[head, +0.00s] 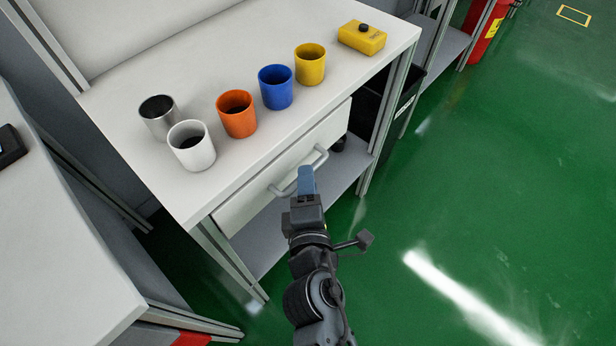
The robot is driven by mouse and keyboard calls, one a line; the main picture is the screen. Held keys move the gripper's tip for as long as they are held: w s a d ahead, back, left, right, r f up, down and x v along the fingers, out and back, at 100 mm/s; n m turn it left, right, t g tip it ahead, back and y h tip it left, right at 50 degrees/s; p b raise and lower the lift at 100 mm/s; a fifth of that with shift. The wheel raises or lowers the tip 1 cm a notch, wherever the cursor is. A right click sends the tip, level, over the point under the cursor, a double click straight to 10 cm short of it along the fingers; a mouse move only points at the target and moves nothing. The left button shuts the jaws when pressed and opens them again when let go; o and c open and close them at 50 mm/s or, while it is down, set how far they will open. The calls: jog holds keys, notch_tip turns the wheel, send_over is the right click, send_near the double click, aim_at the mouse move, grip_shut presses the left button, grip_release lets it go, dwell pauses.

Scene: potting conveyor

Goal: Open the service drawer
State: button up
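The service drawer (238,207) is a white front under the white bench top, and it looks shut. Its light grey bar handle (321,156) runs along the front. My gripper (306,176) is in front of the handle, with its blue fingers overlapping the middle of the bar in the head view. The fingers hide part of the handle. I cannot tell whether they touch it or are around it, or whether they are open or shut.
A yellow box (362,38) lies at the back right. A lower shelf (262,249) is below. Green floor (470,200) is clear at right.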

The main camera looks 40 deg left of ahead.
jog(key=shift+x, duration=0.75)
jog(key=shift+c, duration=0.4)
grip_shut()
jog(key=shift+d, duration=0.1)
